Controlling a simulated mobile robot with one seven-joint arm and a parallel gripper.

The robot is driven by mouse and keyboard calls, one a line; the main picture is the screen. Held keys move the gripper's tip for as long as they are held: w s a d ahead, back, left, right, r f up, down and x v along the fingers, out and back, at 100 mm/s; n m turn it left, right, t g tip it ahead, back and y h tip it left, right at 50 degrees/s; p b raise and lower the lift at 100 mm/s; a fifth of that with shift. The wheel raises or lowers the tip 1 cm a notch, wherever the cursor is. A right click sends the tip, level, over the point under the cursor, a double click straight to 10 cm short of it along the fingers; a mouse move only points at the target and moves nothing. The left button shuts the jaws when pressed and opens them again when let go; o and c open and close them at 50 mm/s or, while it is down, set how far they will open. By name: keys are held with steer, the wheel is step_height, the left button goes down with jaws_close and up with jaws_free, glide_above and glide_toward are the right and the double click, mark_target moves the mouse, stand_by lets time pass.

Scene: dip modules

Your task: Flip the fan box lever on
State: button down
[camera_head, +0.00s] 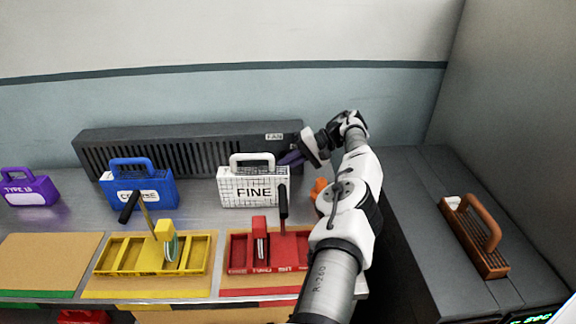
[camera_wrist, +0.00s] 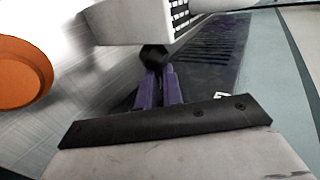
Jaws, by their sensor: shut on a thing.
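The fan box (camera_head: 200,140) is a long dark slatted unit along the back wall, with a FAN label near its right end. Its slatted face also shows in the wrist view (camera_wrist: 215,50). My gripper (camera_head: 288,158) reaches in from the right at the box's right end, behind the white FINE case. In the wrist view, my purple fingers (camera_wrist: 158,80) are close together, with a round black lever knob (camera_wrist: 153,57) at their tips. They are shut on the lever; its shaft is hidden. The head view does not show the lever's position.
The white FINE case (camera_head: 254,187) stands just left of my gripper, and shows close above the fingers in the wrist view (camera_wrist: 130,22). An orange object (camera_head: 318,188) is near my arm. Blue (camera_head: 140,187) and purple (camera_head: 28,187) cases stand left. Yellow (camera_head: 150,258) and red (camera_head: 268,250) trays lie in front.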

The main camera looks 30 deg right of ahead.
steer(key=shift+s+a+f, duration=0.25)
steer(key=shift+f, duration=0.15)
steer(key=c, duration=1.5)
jaws_free()
steer(key=shift+o, duration=0.8)
steer(key=shift+r, duration=0.15)
steer(key=shift+s+r, duration=0.1)
steer(key=shift+r, duration=0.1)
steer(key=shift+d+r, duration=0.1)
